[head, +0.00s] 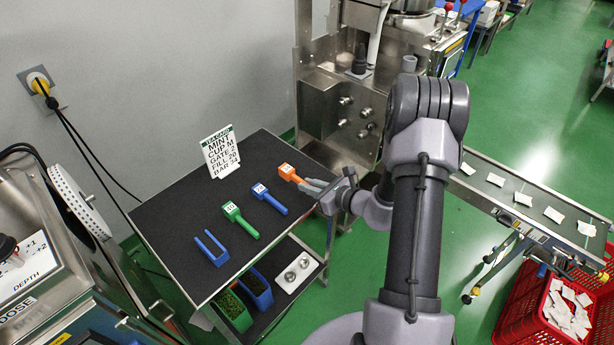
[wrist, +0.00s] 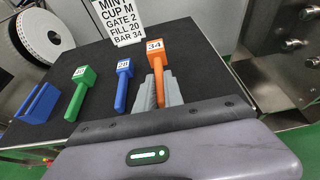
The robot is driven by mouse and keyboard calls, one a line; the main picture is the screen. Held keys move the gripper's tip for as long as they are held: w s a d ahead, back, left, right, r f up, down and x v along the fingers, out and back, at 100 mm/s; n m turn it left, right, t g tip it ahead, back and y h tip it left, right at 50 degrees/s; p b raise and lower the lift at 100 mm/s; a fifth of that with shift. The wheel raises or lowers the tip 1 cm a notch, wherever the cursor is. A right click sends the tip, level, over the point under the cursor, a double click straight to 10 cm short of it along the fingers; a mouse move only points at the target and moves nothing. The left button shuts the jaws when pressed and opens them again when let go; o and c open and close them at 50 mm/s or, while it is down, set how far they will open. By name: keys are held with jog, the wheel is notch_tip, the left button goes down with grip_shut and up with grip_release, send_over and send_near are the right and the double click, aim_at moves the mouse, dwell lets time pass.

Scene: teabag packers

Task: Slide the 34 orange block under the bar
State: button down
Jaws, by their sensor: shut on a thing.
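The orange block (head: 287,171) has a label and a long handle, and lies near the right edge of the dark table top. In the wrist view the orange block (wrist: 156,50) shows the number 34. My gripper (head: 313,186) is shut on its handle, with a grey finger on each side; the gripper (wrist: 159,92) also shows low in the wrist view. The handle's end is hidden behind my gripper. The card (head: 220,152) stands at the table's back and reads MINT, CUP M, GATE 2, FILL 20, BAR 34. I cannot make out the bar.
A blue block (head: 268,198), a green block (head: 240,219) and a blue two-pronged piece (head: 211,248) lie in a row on the table (head: 176,228). A steel machine (head: 340,110) stands behind right. A conveyor (head: 520,195) with white packets is at the right.

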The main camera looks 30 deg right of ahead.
jog(key=s+a+r+p, duration=0.1)
jog(key=s+a, duration=0.3)
jog(key=s, duration=0.7)
